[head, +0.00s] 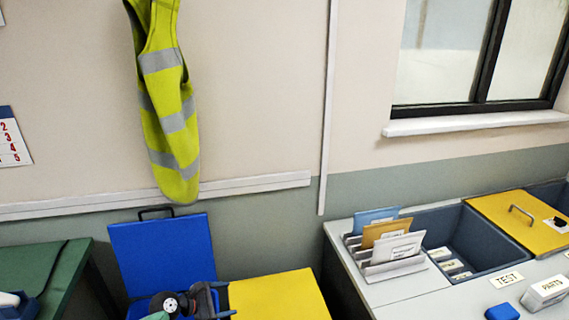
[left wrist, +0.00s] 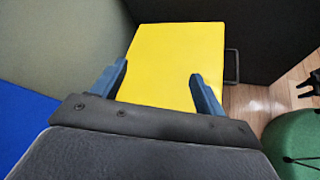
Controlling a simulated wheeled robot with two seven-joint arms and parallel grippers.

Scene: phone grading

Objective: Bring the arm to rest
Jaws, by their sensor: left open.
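My left gripper (head: 226,298) is at the bottom of the head view, in front of a blue panel and beside a yellow panel. In the left wrist view, its two blue fingers stand wide apart with nothing between them, so the gripper (left wrist: 160,77) is open and empty. The flat yellow panel (left wrist: 175,45) lies beyond the fingers; I cannot tell the exact gap. The yellow panel also shows in the head view (head: 280,297). My right gripper is not seen in the head view.
The blue panel (head: 162,252) has a dark handle on top. A grey counter (head: 405,288) at the right holds a rack of envelopes (head: 390,245), a dark bin (head: 462,237) and a yellow lid (head: 520,222). A green table (head: 40,270) stands left. A yellow vest (head: 168,110) hangs above.

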